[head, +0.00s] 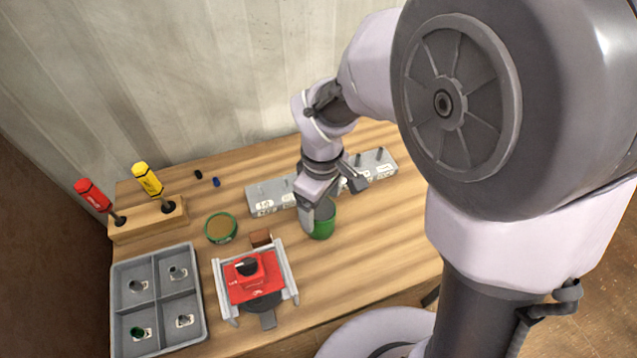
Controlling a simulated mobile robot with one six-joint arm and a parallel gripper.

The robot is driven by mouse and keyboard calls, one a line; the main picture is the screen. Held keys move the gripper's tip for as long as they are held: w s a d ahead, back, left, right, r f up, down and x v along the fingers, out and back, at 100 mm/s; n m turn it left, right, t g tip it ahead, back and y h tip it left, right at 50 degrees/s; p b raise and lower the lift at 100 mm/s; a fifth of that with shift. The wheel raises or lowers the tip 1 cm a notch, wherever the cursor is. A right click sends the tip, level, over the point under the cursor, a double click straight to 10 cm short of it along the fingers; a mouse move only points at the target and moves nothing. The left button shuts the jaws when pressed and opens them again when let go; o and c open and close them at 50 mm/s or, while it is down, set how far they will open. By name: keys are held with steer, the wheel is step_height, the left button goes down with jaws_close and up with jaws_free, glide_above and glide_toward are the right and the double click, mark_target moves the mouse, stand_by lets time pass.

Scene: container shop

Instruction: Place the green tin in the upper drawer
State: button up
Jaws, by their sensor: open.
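The green tin (321,226) stands upright on the wooden table, right of the table's middle, and looks open at the top with a grey inside. My gripper (333,207) is over it with its fingers apart. One finger comes down at the tin's left side and covers part of it; the other is up to the right. I cannot tell whether either finger touches the tin. I see no drawer that I can make out in this view.
A red block with a black knob sits in a grey fixture (284,275) at front. A grey four-part tray (202,303) is at left. A wooden stand (146,222) holds red and yellow screwdrivers. A grey pegged strip (263,199) lies behind the tin. Table right of the tin is clear.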

steer(key=f, duration=0.1)
steer(key=f+b, duration=0.1)
steer(key=f, duration=0.1)
steer(key=f+b, duration=0.1)
steer(key=shift+s+f, duration=0.25)
steer(key=shift+f, duration=0.15)
steer(key=shift+r, duration=0.15)
jaws_close()
